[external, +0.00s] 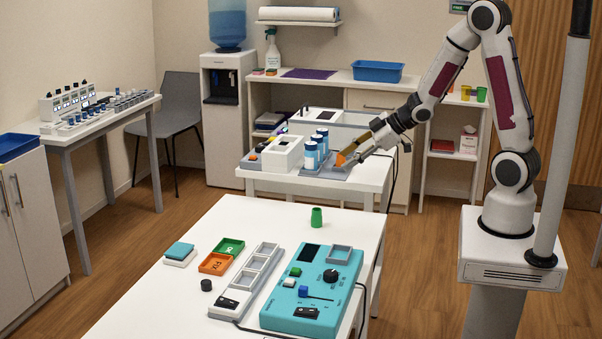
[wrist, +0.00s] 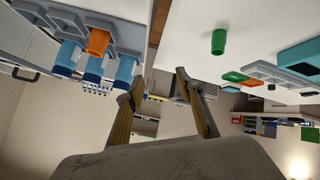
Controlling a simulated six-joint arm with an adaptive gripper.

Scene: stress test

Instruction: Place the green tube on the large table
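The green tube (external: 316,217) stands upright on the white front table (external: 226,213), near its far edge; I take this to be the large table. The tube also shows in the wrist view (wrist: 218,42), on the white top, apart from my fingers. My gripper (external: 348,158) is over the right side of the smaller table behind. In the wrist view my gripper (wrist: 152,88) has its two fingers spread with nothing between them. It is away from the green tube.
On the smaller table, a grey rack holds blue-capped vials (external: 311,156), close to my gripper. An orange tube (wrist: 98,42) sits by them. The front table holds a teal device (external: 336,262), a grey tray, and green and orange boxes (external: 215,263). Its far left is clear.

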